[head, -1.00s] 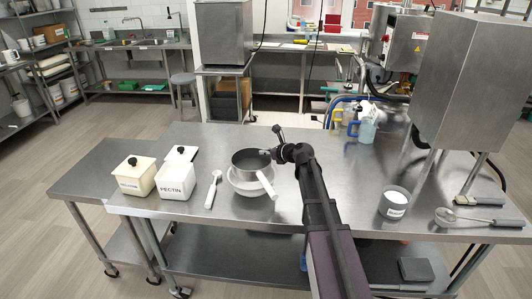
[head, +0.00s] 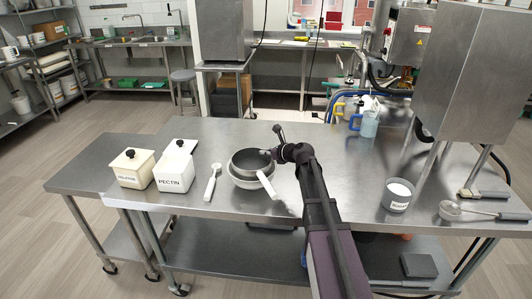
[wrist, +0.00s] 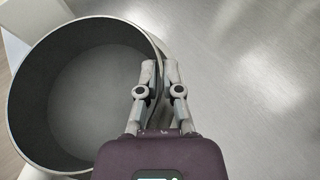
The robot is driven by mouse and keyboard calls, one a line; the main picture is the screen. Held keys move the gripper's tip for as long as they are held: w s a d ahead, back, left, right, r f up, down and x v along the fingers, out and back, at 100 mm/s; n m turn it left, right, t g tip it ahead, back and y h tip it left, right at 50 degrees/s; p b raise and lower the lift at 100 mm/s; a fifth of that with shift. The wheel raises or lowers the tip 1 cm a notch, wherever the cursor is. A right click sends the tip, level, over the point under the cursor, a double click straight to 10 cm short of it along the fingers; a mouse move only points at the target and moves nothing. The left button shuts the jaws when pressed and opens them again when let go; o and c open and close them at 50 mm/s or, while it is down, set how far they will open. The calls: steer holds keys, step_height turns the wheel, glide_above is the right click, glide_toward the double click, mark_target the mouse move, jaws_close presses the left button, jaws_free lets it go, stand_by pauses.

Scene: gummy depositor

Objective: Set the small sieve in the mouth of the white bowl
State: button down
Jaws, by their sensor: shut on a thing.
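The small sieve (head: 250,160) looks like a deep grey round pan with a pale handle (head: 267,184) slanting toward the front right. It sits over the white bowl (head: 240,184), apparently within its mouth and roughly level; I cannot tell if it rests on the rim. Only the bowl's left and front edge shows; its inside is hidden. My gripper (head: 272,153) is at the sieve's right side. In the wrist view my gripper (wrist: 162,88) is shut on the wall of the sieve (wrist: 75,85), one finger inside and one outside.
A pectin box (head: 174,174) and another lidded box (head: 132,172) stand left, with a white spoon (head: 213,182) between them and the bowl. A labelled cup (head: 397,196), a long-handled round utensil (head: 452,209) and a steel machine (head: 465,80) are at right. The steel table (head: 330,150) is clear behind the bowl.

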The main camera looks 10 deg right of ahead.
stand_by(0.3)
steer(key=c, duration=0.7)
jaws_free()
steer(key=shift+r, duration=0.1)
